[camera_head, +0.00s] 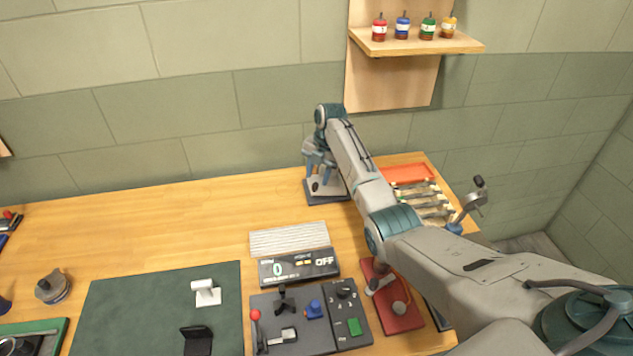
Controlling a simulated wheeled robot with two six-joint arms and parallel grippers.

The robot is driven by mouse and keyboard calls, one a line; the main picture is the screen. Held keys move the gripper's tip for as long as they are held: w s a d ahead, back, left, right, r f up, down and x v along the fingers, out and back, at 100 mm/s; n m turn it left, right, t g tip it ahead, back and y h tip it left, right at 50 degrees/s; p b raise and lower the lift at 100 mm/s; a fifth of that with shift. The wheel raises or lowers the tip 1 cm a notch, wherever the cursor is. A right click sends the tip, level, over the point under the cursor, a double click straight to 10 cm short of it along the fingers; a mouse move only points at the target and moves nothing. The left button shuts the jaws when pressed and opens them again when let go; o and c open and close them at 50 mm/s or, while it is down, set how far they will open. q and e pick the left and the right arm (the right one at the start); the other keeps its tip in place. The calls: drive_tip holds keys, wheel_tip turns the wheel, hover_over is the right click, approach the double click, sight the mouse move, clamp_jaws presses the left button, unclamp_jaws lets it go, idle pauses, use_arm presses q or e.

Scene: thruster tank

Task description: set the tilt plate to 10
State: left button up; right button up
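My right arm comes in from the right and reaches across the table to its back edge. My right gripper (318,176) points down over a small device with a dark blue base and a pale top (341,188). A small dark knob shows between or just in front of the fingers. Whether the fingers touch it, and how far apart they are, I cannot tell. I cannot make out a marked tilt plate or a scale reading 10. A black display (299,267) reads 0 and OFF. My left gripper is not in view.
A control panel (328,337) with a red-knobbed lever, joystick, blue button and green button stands in front. A red-based device (399,311) is partly under my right arm. A green mat (130,310) lies left. A wall shelf (415,44) holds bottles. The back left table is clear.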

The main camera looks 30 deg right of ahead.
wheel_tip(320, 180, up, 8)
drive_tip(key=d+b, duration=0.1)
drive_tip(key=b, duration=0.1)
drive_tip(key=shift+s+d, duration=0.15)
drive_tip(key=shift+f, duration=0.15)
